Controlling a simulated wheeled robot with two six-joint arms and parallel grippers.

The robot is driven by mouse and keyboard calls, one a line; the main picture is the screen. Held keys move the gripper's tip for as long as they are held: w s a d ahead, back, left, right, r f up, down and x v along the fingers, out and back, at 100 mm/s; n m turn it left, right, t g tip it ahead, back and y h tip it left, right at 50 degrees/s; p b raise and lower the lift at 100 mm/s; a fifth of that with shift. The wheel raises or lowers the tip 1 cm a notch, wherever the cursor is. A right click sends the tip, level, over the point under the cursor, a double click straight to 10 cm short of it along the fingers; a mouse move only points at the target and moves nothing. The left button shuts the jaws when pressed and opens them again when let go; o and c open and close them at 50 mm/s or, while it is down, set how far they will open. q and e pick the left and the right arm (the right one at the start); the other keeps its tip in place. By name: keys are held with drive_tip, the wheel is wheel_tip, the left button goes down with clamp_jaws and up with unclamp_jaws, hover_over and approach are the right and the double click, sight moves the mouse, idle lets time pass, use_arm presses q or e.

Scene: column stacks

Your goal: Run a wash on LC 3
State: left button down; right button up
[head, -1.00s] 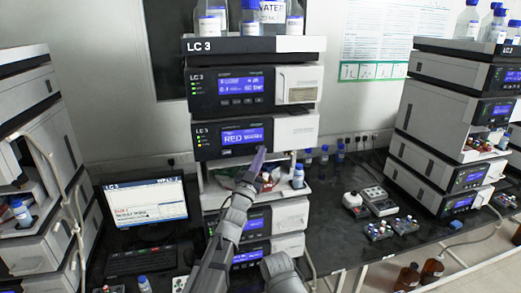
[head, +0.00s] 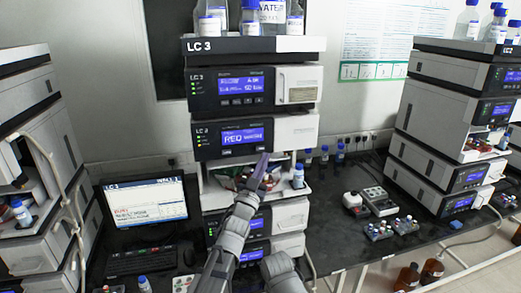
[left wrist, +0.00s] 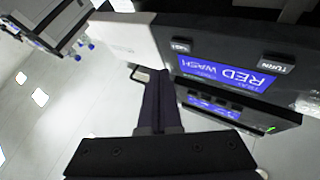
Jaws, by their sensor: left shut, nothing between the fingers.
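The LC 3 stack (head: 300,44) stands in the middle of the head view. Its upper module has a lit blue display (head: 241,86). The module below has a blue display (head: 243,136) with large text, which reads RED WASH upside down in the left wrist view (left wrist: 228,75). That panel has a TURN button (left wrist: 278,63) and a second button (left wrist: 181,45) with unclear lettering. My left gripper (head: 263,158) is shut and empty. In the head view it overlaps the area just below the lower display's right side; contact cannot be told. My right gripper is not in view.
The LC 3 computer screen (head: 145,203) and keyboard (head: 141,259) are at left. An open bay with vials and a blue-capped bottle (head: 298,176) lies below the display module. Small racks (head: 379,230) stand on the black bench to the right, before another stack (head: 446,110).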

use_arm(q)
drive_tip(key=s, duration=0.2)
drive_tip(key=shift+s+d, duration=0.3)
drive_tip(key=shift+d, duration=0.05)
drive_tip(key=shift+f, duration=0.1)
drive_tip(key=s+a+f+n+g+y+b, duration=0.15)
drive_tip(key=f+g, duration=0.25)
drive_tip(key=f, duration=0.5)
drive_tip(key=s+a+f+n+g+y, duration=0.1)
drive_tip(key=s+f+g+y, duration=0.15)
drive_tip(key=f, duration=0.55)
drive_tip(key=s+a+f+n+g+y+b, duration=0.1)
drive_tip(key=f+g+y, duration=0.3)
drive_tip(key=f, duration=0.5)
drive_tip(key=s+a+f+g+y+b, duration=0.1)
drive_tip(key=s+f+g, duration=0.4)
drive_tip(key=s, duration=0.6)
drive_tip(key=s+a+f+g+y+b, duration=0.1)
drive_tip(key=s+a+f+g, duration=0.2)
drive_tip(key=s, duration=0.9)
wheel_tip(320, 180, down, 3)
drive_tip(key=g, duration=0.3)
